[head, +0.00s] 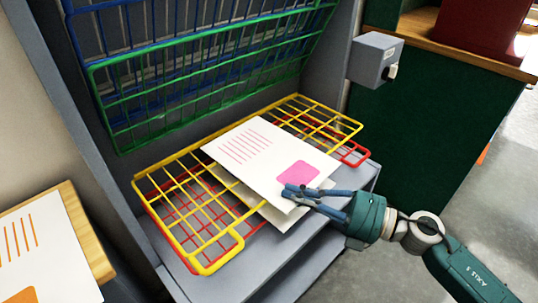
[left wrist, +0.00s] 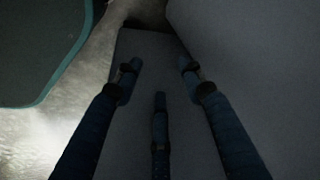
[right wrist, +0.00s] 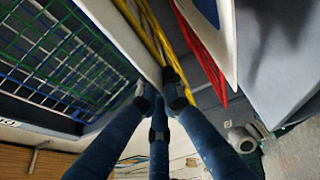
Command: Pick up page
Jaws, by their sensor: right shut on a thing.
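A white page (head: 240,150) with pink lines and a pink square lies over the yellow wire rack (head: 205,262) in the head view. A second pale sheet (head: 283,219) shows beneath it. My right gripper (head: 303,191) is at the page's near right corner, by the pink square, with its fingers shut on the page. In the right wrist view its fingers (right wrist: 163,90) are close together at a white sheet edge. My left gripper shows only in the left wrist view (left wrist: 160,75); its fingers are apart with nothing seen between them.
A red wire rack (head: 355,157) lies under the yellow one. Green (head: 205,85) and blue (head: 180,25) racks stand tilted up behind. A grey box (head: 375,58) with a knob is at the right. A page with orange marks (head: 55,255) lies on a wooden board at the left.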

